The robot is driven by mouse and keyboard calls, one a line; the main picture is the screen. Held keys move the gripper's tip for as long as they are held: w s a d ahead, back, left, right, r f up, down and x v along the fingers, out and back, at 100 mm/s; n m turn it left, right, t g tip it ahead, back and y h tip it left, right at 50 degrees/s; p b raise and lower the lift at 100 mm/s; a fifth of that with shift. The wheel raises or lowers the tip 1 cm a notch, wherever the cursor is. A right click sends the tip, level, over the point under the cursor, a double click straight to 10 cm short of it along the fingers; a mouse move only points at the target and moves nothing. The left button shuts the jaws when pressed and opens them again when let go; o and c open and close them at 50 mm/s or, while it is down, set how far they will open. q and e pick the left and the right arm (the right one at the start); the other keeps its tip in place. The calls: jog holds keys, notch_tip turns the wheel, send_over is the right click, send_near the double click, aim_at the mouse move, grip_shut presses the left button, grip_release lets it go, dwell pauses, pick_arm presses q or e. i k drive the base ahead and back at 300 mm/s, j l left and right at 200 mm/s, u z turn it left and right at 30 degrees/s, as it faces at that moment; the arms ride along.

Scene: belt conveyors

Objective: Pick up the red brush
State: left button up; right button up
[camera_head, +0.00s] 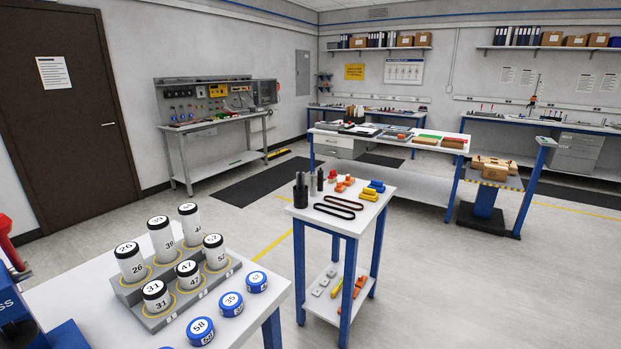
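I cannot make out a red brush for certain in the head view. Small red and orange pieces (341,184) lie on the small blue-legged table (365,214) in the middle, too small to identify. Orange-red items (356,285) lie on that table's lower shelf. A red object (9,243), cut off by the left edge, shows beside the near white table; I cannot tell what it is. Neither of my grippers is in view.
The near white table (85,290) holds a grey stepped rack (172,318) with several numbered white cylinders and several blue numbered caps (230,304). Workbenches (215,122) line the walls. A long table (425,145) stands behind. Open floor (460,290) lies to the right.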

aim_at(332, 179)
jog(key=z, duration=2.3)
jog(key=u, duration=2.3)
jog(key=i+l+z, duration=0.25)
jog(key=i+l, duration=0.25)
jog(key=i+l+z, duration=0.3)
jog(key=i, duration=0.45)
jog(key=i+l+z, duration=0.25)
jog(key=i, duration=0.4)
jog(key=i+z, duration=0.3)
jog(key=i, duration=0.4)
jog(key=i+l+u, duration=0.1)
jog(key=i+u, duration=0.3)
jog(key=i+l+u, duration=0.25)
jog(key=i+u, duration=0.15)
jog(key=i, duration=0.15)
jog(key=i+l+u, duration=0.4)
jog(key=i, duration=0.05)
